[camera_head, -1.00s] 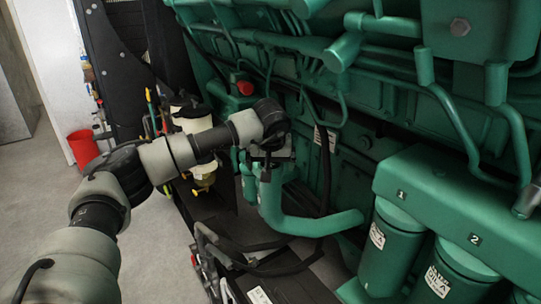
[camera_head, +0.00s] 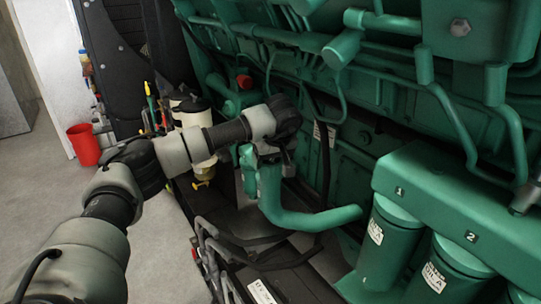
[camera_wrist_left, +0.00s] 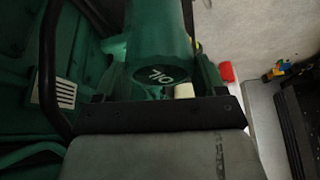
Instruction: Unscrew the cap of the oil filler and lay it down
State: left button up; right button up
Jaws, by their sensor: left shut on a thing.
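The oil filler is a thick green curved pipe (camera_head: 305,218) in the middle of the head view, rising toward my left gripper (camera_head: 268,156). In the wrist view a dark green cap (camera_wrist_left: 160,75) marked OIL sits between the two fingers of my left gripper (camera_wrist_left: 160,82), one finger on each side. The gripper is shut on the cap. A green cylinder (camera_wrist_left: 158,28) shows directly behind the cap; I cannot tell whether cap and neck are still joined. In the head view the wrist and gripper hide most of the cap. My right gripper is not in view.
The green engine block (camera_head: 390,110) stands close behind the gripper. Green filters (camera_head: 390,245) numbered 1 and 2 are at the right. A black hose (camera_head: 325,165) hangs beside the gripper. A yellow-white filter bowl (camera_head: 192,115) and a red bucket (camera_head: 83,145) are at the left.

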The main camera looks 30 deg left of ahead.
pick_arm(q)
jog(key=shift+r, duration=0.2)
jog(key=n, duration=0.1)
jog(key=n+p, duration=0.1)
jog(key=shift+w+r+n+g, duration=0.15)
jog(key=shift+n+g, duration=0.25)
jog(key=shift+n+g+y+p, duration=0.3)
jog(key=shift+n, duration=0.7)
jog(key=n+g+p, duration=0.1)
jog(key=n, duration=0.1)
jog(key=shift+n, duration=0.3)
jog(key=shift+w+n+g+p, duration=0.1)
jog(key=shift+n+g+p, duration=0.25)
jog(key=shift+n+g, duration=0.45)
jog(key=o, duration=1)
jog(key=shift+f, duration=0.2)
